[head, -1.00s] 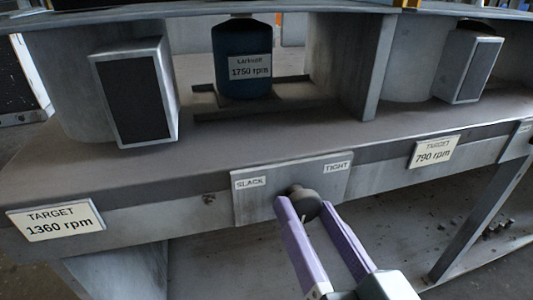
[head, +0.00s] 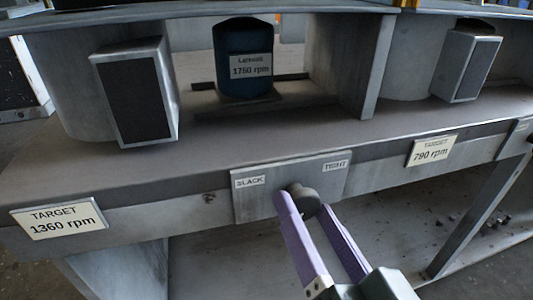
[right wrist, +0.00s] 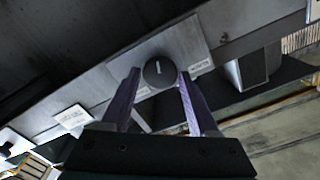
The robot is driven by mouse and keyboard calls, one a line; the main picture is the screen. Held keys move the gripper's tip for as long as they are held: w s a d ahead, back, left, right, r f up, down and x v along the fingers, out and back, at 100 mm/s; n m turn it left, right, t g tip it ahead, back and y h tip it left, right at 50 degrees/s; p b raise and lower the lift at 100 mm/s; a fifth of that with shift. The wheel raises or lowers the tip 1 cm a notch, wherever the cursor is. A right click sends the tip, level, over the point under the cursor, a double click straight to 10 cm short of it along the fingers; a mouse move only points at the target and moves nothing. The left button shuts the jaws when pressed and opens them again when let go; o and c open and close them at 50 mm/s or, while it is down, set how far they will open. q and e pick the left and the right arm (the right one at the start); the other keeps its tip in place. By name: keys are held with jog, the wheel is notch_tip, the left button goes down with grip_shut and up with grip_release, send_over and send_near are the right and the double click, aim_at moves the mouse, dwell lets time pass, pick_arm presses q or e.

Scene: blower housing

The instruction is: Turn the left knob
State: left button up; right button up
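In the right wrist view the fingertips (right wrist: 159,77) flank the knob with what look like narrow gaps; firm contact cannot be told. My left gripper is not in view.
A blue motor (head: 241,40) labelled 1750 rpm stands behind the plate, between two dark-faced boxes (head: 134,96) (head: 473,68). Another plate (head: 519,138) sits at the right edge. Open space lies below the beam.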

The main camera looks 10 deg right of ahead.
jog(key=o, duration=0.3)
jog(key=s, duration=1)
jog(key=shift+d+p, duration=0.15)
jog(key=shift+p, duration=0.15)
jog(key=shift+r, duration=0.1)
jog(key=w+a+r+n+g+y+p, duration=0.1)
jog(key=w+r+n+g+y+p, duration=0.1)
jog(key=r+n+g+p, duration=0.4)
jog(key=w+a+r+n+g+y+p, duration=0.1)
jog(key=r+y+p, duration=0.1)
jog(key=r+p, duration=0.5)
jog(key=s+d+r+n+g+h+p, duration=0.1)
jog(key=s+d+r+g+h+p, duration=0.1)
jog(key=s+d+r+g+p, duration=0.4)
jog(key=s+d+r+g+h+p, duration=0.15)
jog(key=d+r+p, duration=0.3)
jog(key=p, duration=0.45)
notch_tip(320, 180, up, 35)
jog(key=p, duration=3.4)
jog(key=shift+a+h, duration=0.45)
